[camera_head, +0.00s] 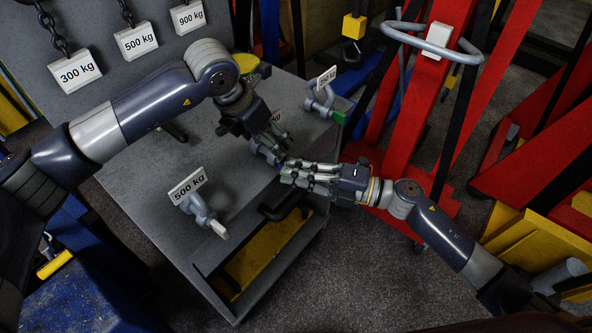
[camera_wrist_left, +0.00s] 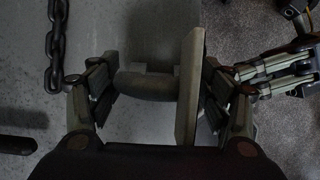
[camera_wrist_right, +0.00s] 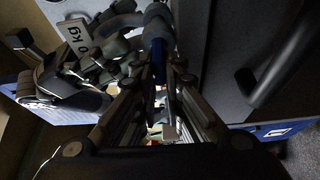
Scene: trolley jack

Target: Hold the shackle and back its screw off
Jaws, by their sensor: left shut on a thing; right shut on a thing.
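The shackle is a grey bow on the bench, largely hidden between my grippers in the head view; its blue screw end (camera_head: 268,153) shows there. In the left wrist view the grey shackle (camera_wrist_left: 148,86) stands between the fingers of my left gripper (camera_head: 268,139), with a pale tag plate beside it. That gripper is closed on the shackle from above. My right gripper (camera_head: 284,172) reaches in from the right and is shut on the screw. In the right wrist view the blue screw (camera_wrist_right: 159,62) lies between its fingers, below the grey bow (camera_wrist_right: 156,25). The screw's thread is hidden.
A 500 kg shackle (camera_head: 201,210) stands at the bench's near side, and another with a green screw end (camera_head: 339,117) at the far right corner. Chains with weight tags hang behind. A red jack (camera_head: 425,70) stands right of the grey bench (camera_head: 150,210).

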